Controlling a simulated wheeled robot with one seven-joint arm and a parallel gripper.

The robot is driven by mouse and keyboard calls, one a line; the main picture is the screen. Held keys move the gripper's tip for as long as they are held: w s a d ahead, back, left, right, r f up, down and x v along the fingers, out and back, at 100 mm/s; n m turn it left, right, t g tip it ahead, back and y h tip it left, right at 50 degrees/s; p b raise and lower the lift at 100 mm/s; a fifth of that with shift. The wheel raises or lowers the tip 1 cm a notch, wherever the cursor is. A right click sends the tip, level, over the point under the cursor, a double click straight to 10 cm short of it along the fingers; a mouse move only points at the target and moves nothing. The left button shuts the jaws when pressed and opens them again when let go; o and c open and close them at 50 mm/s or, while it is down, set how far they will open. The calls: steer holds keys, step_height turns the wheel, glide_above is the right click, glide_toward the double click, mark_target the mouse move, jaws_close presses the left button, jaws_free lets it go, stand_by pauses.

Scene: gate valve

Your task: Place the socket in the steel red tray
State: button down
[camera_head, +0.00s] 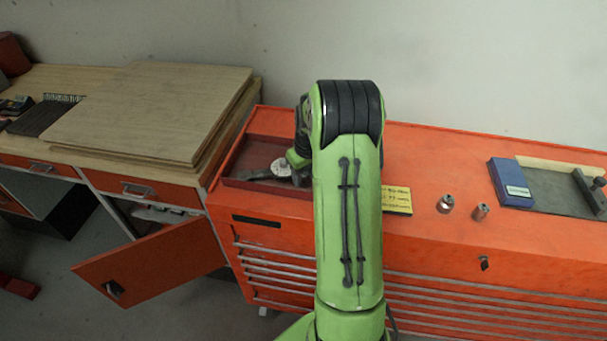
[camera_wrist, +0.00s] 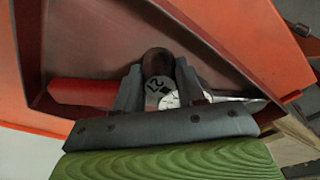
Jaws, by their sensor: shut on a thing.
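In the head view the tray (camera_head: 262,151) sits at the left end of the orange tool chest. My gripper (camera_head: 297,165) is over the tray's right part there, mostly hidden by my green arm. The socket is not distinguishable in the head view.
A white round thing (camera_head: 281,167) and a dark tool (camera_head: 250,175) are in the tray. A blue box (camera_head: 510,183) is farther right. Wooden boards (camera_head: 150,110) lie left.

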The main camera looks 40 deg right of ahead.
steer(key=shift+f, duration=0.15)
steer(key=c, duration=0.7)
jaws_free()
steer(key=shift+o, duration=0.2)
